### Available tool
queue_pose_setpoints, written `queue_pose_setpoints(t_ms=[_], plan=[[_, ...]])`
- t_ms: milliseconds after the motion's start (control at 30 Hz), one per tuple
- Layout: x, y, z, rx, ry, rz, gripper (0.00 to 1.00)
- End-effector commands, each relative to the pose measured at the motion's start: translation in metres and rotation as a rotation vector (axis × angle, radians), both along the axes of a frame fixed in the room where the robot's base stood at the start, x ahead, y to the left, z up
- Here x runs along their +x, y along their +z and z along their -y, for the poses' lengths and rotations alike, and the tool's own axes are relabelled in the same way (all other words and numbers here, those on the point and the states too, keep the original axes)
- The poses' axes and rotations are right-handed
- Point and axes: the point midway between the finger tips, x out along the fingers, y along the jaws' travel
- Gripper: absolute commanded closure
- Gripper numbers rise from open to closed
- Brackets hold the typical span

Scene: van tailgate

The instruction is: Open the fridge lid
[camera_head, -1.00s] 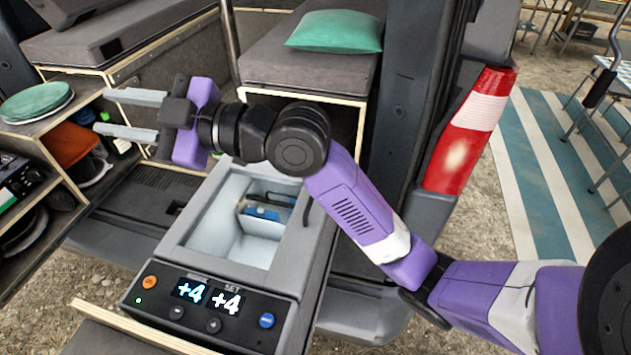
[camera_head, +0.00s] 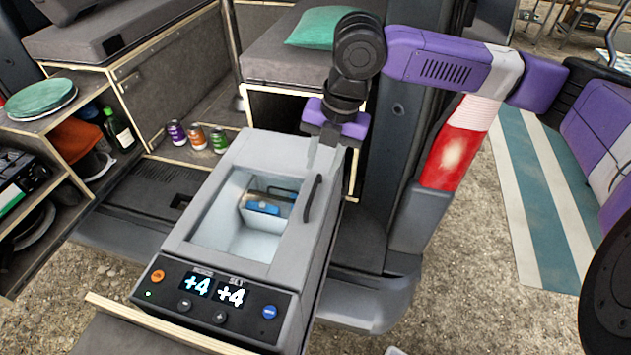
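The fridge (camera_head: 180,262) is a grey box with a dark front panel and lit +4 readouts. Its grey lid (camera_head: 262,150) lies level on top, and the pale interior shows through its middle. A dark bar handle (camera_head: 313,198) runs along the lid's right side. My gripper (camera_head: 322,160) points down over the fridge's far right corner, beyond the handle and apart from it. Its fingers are seen nearly edge-on, so their gap is hidden. I cannot tell whether they touch the lid.
Several cans (camera_head: 197,137) stand behind the fridge. A shelf unit on the left holds green plates (camera_head: 40,98) and a bottle (camera_head: 118,130). A cushioned bench (camera_head: 290,62) with a green pillow (camera_head: 335,27) is behind. The van's red tail light (camera_head: 455,145) is at right.

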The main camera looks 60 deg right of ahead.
Motion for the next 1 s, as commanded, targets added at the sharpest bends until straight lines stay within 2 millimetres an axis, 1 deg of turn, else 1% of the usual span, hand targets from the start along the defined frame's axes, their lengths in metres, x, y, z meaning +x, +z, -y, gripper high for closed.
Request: queue_pose_setpoints(t_ms=[167, 400, 500, 667, 900, 967, 1000], plan=[[0.003, -0.019, -0.002, 0.002, 0.0, -0.003, 0.67], [0.01, -0.055, -0.005, 0.003, 0.0, -0.001, 0.67], [0.013, -0.065, -0.005, 0.003, 0.0, 0.001, 0.67], [0.014, -0.074, -0.006, 0.003, 0.0, 0.001, 0.67], [0.015, -0.074, -0.006, 0.002, 0.0, 0.002, 0.67], [0.015, -0.074, -0.006, 0.002, 0.0, 0.002, 0.77], [0.015, -0.074, -0.006, 0.002, 0.0, 0.002, 0.85]])
